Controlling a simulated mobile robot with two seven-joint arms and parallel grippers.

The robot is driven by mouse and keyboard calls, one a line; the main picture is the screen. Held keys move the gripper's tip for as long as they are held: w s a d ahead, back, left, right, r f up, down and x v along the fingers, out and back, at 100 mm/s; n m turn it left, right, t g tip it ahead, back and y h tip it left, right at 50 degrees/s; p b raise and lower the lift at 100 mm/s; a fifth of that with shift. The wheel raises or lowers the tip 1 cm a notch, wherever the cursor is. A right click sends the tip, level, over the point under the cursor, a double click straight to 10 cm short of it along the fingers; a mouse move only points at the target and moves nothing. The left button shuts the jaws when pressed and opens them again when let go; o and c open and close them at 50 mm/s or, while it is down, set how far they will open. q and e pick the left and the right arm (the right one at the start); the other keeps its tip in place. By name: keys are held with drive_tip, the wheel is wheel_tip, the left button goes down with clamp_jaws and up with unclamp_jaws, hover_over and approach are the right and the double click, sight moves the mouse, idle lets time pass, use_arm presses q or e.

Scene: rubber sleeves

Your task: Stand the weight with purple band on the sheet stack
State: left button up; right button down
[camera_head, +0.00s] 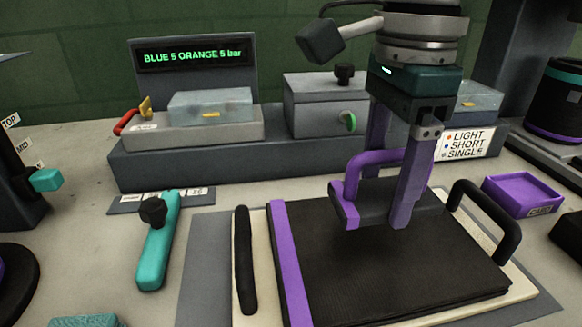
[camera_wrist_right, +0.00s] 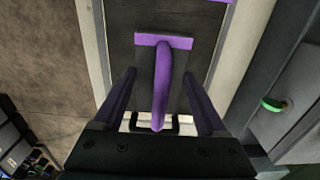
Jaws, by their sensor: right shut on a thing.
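The weight (camera_head: 345,207) is a dark block with a purple arched handle and a purple band across one end. In the wrist view the weight (camera_wrist_right: 147,62) sits between the fingertips, its handle pointing toward the camera. My right gripper (camera_head: 392,205) has its purple fingers shut on the block's two sides. The sheet stack (camera_head: 400,265) is a dark flat pile with a purple strip along its left edge. The weight is upright over its back part; I cannot tell whether it touches. My left gripper is not in view.
Black handles (camera_head: 244,260) flank the stack on a pale board. A teal lever (camera_head: 158,245) lies to the left. A purple tray (camera_head: 522,195) sits to the right. Behind stands a grey console with a display (camera_head: 193,55) reading "BLUE 5 ORANGE 5 bar". The front of the stack is clear.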

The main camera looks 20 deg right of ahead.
sight(372, 240)
drive_tip(key=shift+f, duration=2.65)
drive_tip(key=shift+f+b, duration=0.1)
drive_tip(key=shift+b, duration=0.2)
drive_tip(key=shift+c, duration=1.9)
unclamp_jaws()
drive_tip(key=shift+f, duration=0.1)
drive_tip(key=o, duration=0.4)
drive_tip(key=shift+r, duration=0.25)
wheel_tip(372, 240, up, 12)
drive_tip(key=shift+p, duration=0.45)
